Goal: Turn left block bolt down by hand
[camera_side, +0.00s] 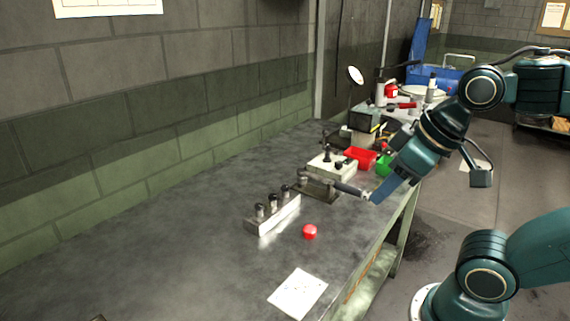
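A low metal fixture (319,190) sits on a flat dark plate at the middle of the bench. A dark bar or handle (349,189) runs from it to the right, toward my gripper. My gripper (374,195) is at the handle's right end, above the bench's right edge. I cannot tell whether it touches the handle, or whether its fingers are open or shut. The bolts on the fixture's blocks are too small to make out, so I cannot pick out the left block bolt. A light metal rack (279,217) with several dark-topped upright pieces stands nearer the camera.
A red button-like cap (309,232) and a white paper sheet (298,294) lie on the bench (180,255). A pale block with black knobs (327,168), a red bin (358,158) and a green bin (383,165) stand behind the fixture.

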